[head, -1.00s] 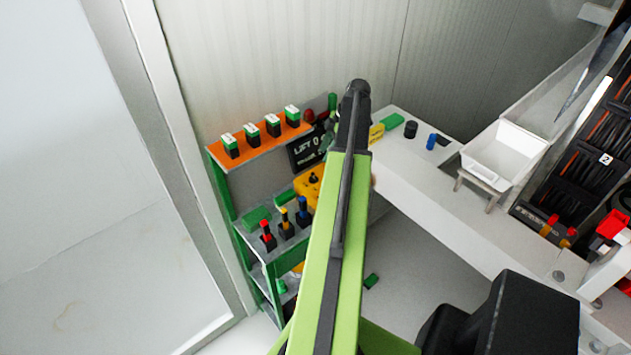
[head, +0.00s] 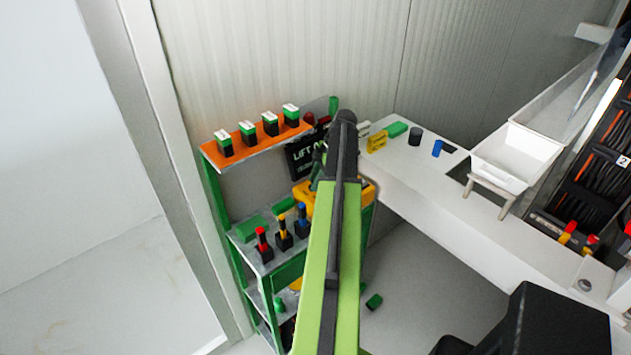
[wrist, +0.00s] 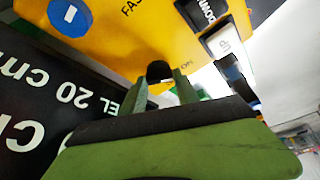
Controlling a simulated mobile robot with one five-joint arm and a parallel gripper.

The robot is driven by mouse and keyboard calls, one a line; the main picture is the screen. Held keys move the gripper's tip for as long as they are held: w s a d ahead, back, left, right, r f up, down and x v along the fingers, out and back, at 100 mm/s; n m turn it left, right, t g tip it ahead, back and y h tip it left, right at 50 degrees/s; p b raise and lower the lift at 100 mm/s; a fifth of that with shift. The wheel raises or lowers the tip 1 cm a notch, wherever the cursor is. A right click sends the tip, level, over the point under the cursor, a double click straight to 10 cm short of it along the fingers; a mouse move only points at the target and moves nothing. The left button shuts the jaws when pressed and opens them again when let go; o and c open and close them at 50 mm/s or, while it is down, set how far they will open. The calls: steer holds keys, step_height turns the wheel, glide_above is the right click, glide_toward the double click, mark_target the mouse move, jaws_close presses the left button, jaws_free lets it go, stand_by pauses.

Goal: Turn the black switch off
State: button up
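The black switch (wrist: 159,70) is a small dark knob at the lower edge of the yellow panel (wrist: 130,45) in the wrist view, beside the printed word ON. My gripper (wrist: 161,80) has its two green fingers apart, one on each side of the switch. I cannot tell whether either finger touches it. The switch's exact setting is not clear. In the head view the yellow box (head: 369,192) stands on the green shelf, partly covered by my arm, which also hides the switch and most of my gripper.
A blue disc with a white bar (wrist: 68,15) and grey-white labelled blocks (wrist: 222,42) are on the panel. A black sign (wrist: 40,115) stands left. Red, yellow and blue-topped items (head: 284,232) fill the shelf; a white counter (head: 450,215) lies right.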

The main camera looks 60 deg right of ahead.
jaws_close()
steer(key=shift+m, duration=0.3)
steer(key=m, duration=0.1)
steer(key=m+h, duration=0.1)
steer(key=m, duration=0.1)
steer(key=m+t+h, duration=0.1)
steer(key=m, duration=0.1)
steer(key=shift+s+a, duration=0.1)
steer(key=shift+a, duration=0.15)
steer(key=m+h, duration=0.2)
steer(key=m, duration=0.4)
steer(key=shift+m, duration=0.3)
steer(key=o, duration=0.6)
jaws_free()
